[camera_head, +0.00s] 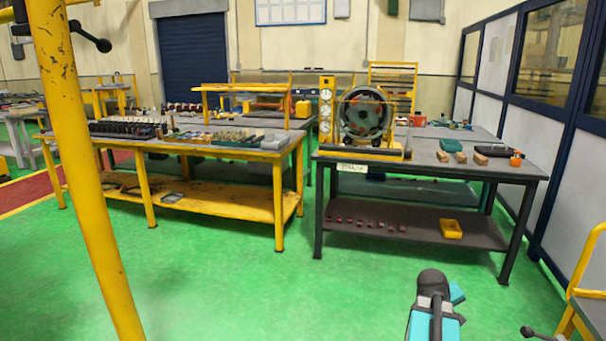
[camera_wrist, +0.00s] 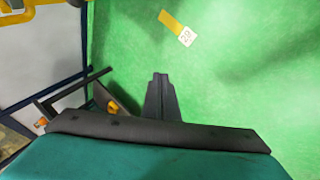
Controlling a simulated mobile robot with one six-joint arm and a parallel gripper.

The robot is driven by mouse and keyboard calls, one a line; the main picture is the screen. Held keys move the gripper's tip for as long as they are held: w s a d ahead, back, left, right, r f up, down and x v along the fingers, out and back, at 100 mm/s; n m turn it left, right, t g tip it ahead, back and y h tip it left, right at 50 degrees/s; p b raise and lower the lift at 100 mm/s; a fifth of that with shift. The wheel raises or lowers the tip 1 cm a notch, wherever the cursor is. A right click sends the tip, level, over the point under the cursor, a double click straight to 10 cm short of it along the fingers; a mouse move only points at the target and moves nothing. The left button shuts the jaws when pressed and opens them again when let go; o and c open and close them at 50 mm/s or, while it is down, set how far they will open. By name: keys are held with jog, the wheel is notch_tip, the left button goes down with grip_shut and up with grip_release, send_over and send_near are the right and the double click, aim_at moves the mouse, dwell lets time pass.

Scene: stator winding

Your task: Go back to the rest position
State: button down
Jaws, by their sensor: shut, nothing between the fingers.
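My gripper (camera_wrist: 160,80) shows in the wrist view as dark fingers held together beyond the dark edge of the teal wrist housing. It is shut and holds nothing. It is over open green floor (camera_wrist: 225,85), touching nothing that I can see. In the head view, a teal and dark grey part of my arm (camera_head: 434,308) rises at the bottom right, in front of the dark workbench and apart from it. I cannot make out the fingertips there.
The dark workbench (camera_head: 455,171) carries a round stator machine (camera_head: 364,117); a yellow bin (camera_head: 451,229) sits on its lower shelf. A yellow bench (camera_head: 215,197) stands left. A yellow post (camera_head: 85,160) is close at left, and a yellow frame (camera_head: 583,285) at right. Green floor between is clear.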

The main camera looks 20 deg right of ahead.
jog(key=w+a+f+n+y, duration=0.2)
jog(key=w+a+f, duration=0.2)
jog(key=a+f, duration=0.6)
jog(key=w+a+f+n+y, duration=0.15)
jog(key=w+a+f, duration=0.25)
jog(key=a+f, duration=0.65)
jog(key=s+a+f+n+g+y+p, duration=0.1)
jog(key=s+a+f, duration=0.25)
jog(key=a, duration=0.55)
jog(key=s+a+f+n+g, duration=0.15)
jog(key=a+f, duration=0.25)
jog(key=a, duration=0.6)
jog(key=s+a+f+m+g+y, duration=0.1)
jog(key=s+a+f+g, duration=0.1)
jog(key=s+a+f, duration=0.2)
jog(key=s+a+f+m+g+y, duration=0.1)
jog(key=s+a+f, duration=0.3)
jog(key=s+a, duration=0.6)
jog(key=s+m+g+p, duration=0.1)
jog(key=s, duration=0.2)
jog(key=shift+s, duration=0.15)
jog(key=shift+f, duration=0.1)
